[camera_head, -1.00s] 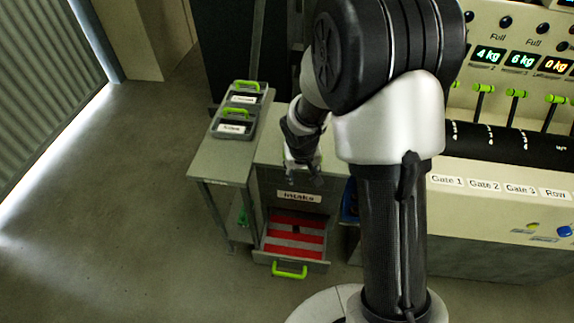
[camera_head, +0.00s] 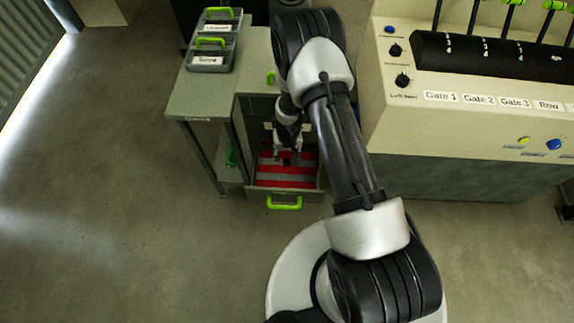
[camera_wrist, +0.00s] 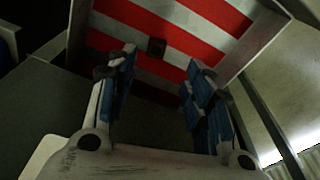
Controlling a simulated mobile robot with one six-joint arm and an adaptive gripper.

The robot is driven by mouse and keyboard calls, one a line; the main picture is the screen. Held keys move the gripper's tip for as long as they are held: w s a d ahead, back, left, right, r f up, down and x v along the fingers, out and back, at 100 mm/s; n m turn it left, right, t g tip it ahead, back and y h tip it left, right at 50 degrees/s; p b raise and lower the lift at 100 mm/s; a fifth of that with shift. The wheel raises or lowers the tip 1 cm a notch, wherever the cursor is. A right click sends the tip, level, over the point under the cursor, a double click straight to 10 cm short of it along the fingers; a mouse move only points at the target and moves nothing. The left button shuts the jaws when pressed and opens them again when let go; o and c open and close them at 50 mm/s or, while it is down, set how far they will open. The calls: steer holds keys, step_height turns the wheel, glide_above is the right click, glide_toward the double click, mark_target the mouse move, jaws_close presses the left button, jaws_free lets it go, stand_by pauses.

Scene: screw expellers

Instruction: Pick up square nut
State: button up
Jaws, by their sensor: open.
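The square nut (camera_wrist: 156,47) shows in the wrist view as a small dark block on the red and white striped floor of an open drawer (camera_wrist: 246,64). My gripper (camera_wrist: 161,70) is open, its two blue-padded fingers spread apart with nothing between them. The nut appears between and just beyond the fingertips, and nothing touches it. In the head view my gripper (camera_head: 288,156) is over the back part of the open drawer (camera_head: 287,197). I cannot make out the nut in that view.
The drawer has a green handle (camera_head: 284,203) at its front. Grey bins (camera_head: 212,55) with green handles stand on the side table (camera_head: 196,98) at left. A large cream machine (camera_head: 470,130) with levers stands at right. The floor (camera_head: 110,200) at left is clear.

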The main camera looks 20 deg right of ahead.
glide_above(287, 161)
steer(key=s, duration=0.2)
steer(key=f, duration=0.4)
steer(key=shift+w+a+b, duration=0.25)
steer(key=shift+a+b, duration=0.1)
steer(key=shift+b, duration=0.05)
steer(key=p, duration=0.1)
steer(key=f, duration=0.1)
steer(key=f+p, duration=0.1)
steer(key=shift+w+d+f+p, duration=0.2)
steer(key=shift+w+d+p, duration=0.05)
steer(key=shift+w+p, duration=0.1)
steer(key=shift+w+f+b, duration=0.15)
steer(key=shift+f+b, duration=0.05)
steer(key=shift+f, duration=0.5)
steer(key=shift+w+f+b, duration=0.1)
steer(key=shift+f+b, duration=0.1)
steer(key=shift+f, duration=0.5)
steer(key=c, duration=1)
steer(key=shift+r, duration=0.1)
steer(key=shift+c, duration=0.2)
